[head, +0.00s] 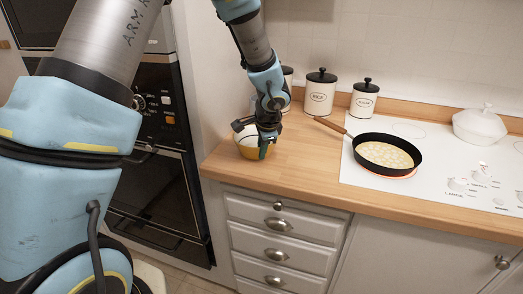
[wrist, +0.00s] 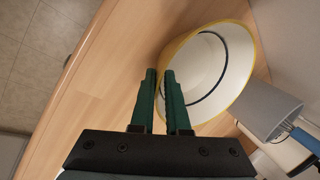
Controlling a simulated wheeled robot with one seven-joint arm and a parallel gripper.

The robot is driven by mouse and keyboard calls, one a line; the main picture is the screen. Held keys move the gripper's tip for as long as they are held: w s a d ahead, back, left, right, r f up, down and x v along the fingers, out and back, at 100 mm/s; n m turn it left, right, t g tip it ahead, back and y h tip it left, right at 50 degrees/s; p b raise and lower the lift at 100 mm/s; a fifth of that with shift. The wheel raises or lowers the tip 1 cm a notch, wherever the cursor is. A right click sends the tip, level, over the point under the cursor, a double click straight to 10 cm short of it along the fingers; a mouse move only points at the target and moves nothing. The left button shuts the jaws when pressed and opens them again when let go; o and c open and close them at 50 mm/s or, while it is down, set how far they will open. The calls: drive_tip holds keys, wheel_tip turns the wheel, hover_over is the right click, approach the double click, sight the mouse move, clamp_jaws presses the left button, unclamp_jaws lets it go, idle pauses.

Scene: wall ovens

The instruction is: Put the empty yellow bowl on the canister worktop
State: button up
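The yellow bowl (head: 247,151), white inside, stands on the wooden worktop (head: 300,160) near its left end, in front of the canisters. In the wrist view the bowl (wrist: 218,68) looks empty, with a dark ring inside. My gripper (head: 266,150) reaches down at the bowl's near right side and hides part of it. In the wrist view my gripper's green fingers (wrist: 160,75) are close together at the bowl's left wall, one on each side. They appear shut on the wall. The contact itself is partly hidden.
White canisters with black lids (head: 320,93) (head: 364,98) stand along the back wall. A black pan (head: 418,157) with pale food sits on the white hob (head: 440,185), its handle over the worktop. A white lidded dish (head: 479,124) is farther right. Wall ovens (head: 155,190) stand left.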

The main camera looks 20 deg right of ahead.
drive_tip(key=shift+o, duration=1.4)
drive_tip(key=shift+r+p, duration=0.25)
drive_tip(key=shift+p, duration=0.05)
drive_tip(key=b+v, duration=0.1)
drive_tip(key=v, duration=1)
drive_tip(key=shift+s+r, duration=0.15)
drive_tip(key=shift+r, duration=0.2)
drive_tip(key=s+a+f+n+g, duration=0.1)
drive_tip(key=s+a+n, duration=0.1)
drive_tip(key=a+n, duration=0.7)
drive_tip(key=s+a+f+n+g, duration=0.2)
drive_tip(key=a+n, duration=0.7)
drive_tip(key=a, duration=1.6)
drive_tip(key=shift+f, duration=0.15)
drive_tip(key=shift+s+a, duration=0.1)
